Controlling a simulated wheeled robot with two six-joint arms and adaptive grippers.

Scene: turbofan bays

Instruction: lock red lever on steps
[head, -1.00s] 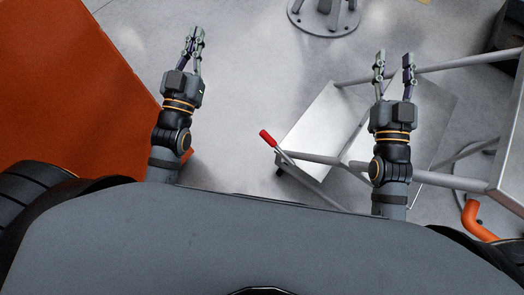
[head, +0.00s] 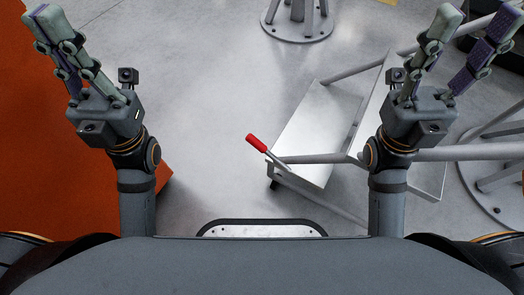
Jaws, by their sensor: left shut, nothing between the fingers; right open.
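The red lever (head: 257,144) is a red grip on a short metal rod at the left end of a grey tube of the steps (head: 305,140). It slants up and to the left, and nothing touches it. The steps have silvery flat treads and grey tube rails, partly hidden behind my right arm. My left gripper (head: 50,22) is shut and empty at the upper left, well apart from the lever. My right gripper (head: 473,32) is open and empty at the upper right, above the steps' frame and apart from the lever.
A large orange surface (head: 40,160) fills the left side. A round-footed grey stand (head: 297,25) is at the top, and another round base (head: 500,190) is at the right. Grey floor (head: 205,100) lies clear between the orange surface and the steps.

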